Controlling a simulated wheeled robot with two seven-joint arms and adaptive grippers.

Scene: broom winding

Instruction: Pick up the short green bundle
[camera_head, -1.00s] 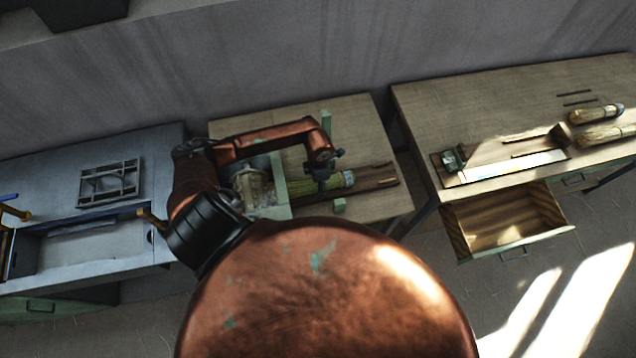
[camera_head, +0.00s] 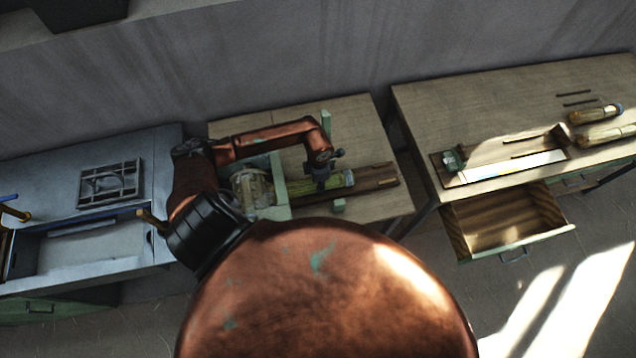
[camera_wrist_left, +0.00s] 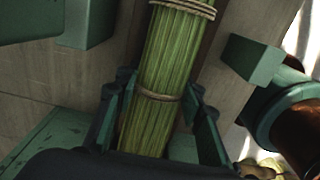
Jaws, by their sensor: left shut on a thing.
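The short green bundle (camera_head: 338,181) lies on the middle wooden table, bound with tan ties. It also fills the middle of the left wrist view (camera_wrist_left: 168,70), running between the two fingers. My left gripper (camera_head: 321,176) reaches down over the bundle from above and is shut on it. In the left wrist view the dark fingers (camera_wrist_left: 160,112) press along both sides of the bundle near one tie. The bundle's near end is hidden by the gripper body. My right gripper is not in view.
Straw bundles (camera_head: 605,134) lie on the right table, above an open drawer (camera_head: 505,222). A grey bench (camera_head: 60,175) stands at left.

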